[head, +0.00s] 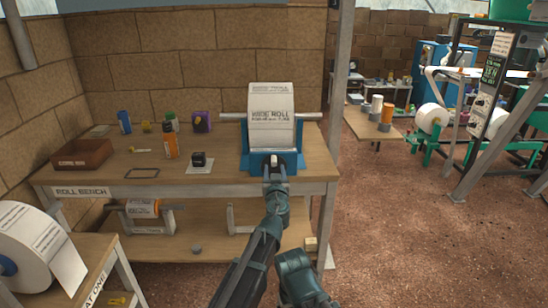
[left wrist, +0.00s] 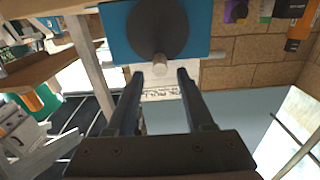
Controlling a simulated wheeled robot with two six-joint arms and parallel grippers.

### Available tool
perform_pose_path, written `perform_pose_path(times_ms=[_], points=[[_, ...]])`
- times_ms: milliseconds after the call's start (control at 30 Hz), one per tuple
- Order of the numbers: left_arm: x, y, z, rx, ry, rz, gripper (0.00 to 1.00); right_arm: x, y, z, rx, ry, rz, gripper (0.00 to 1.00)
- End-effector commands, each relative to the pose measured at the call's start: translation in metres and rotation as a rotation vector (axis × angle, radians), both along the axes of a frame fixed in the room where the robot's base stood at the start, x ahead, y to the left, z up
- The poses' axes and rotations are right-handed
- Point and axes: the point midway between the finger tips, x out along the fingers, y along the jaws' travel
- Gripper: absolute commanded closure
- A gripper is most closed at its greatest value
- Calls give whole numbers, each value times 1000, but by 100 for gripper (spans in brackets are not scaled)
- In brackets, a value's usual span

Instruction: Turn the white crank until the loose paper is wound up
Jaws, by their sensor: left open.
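The white paper roll (head: 270,103) sits on a metal bar in a blue stand (head: 247,163) at the right end of the bench. Its printed loose paper (head: 270,135) hangs down the front. My left gripper (head: 273,168) is in front of the stand and hides part of it.
The wooden bench (head: 225,180) also carries a brown tray (head: 82,154), an orange bottle (head: 170,140) and a black ink pot (head: 199,159), left of the stand. A metal post (head: 338,80) rises at the bench's right end. Open floor (head: 400,230) lies to the right.

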Motion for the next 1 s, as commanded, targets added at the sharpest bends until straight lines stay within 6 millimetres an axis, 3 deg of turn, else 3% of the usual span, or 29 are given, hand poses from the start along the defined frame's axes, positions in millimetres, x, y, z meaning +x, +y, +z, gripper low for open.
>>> perform_pose_path(times_ms=[800, 1000], points=[[39, 1, 0, 0, 0, -1, 48, 0, 0, 0, 0, 0, 0, 15], [40, 1, 0, 0, 0, -1, 48, 0, 0, 0, 0, 0, 0, 15]])
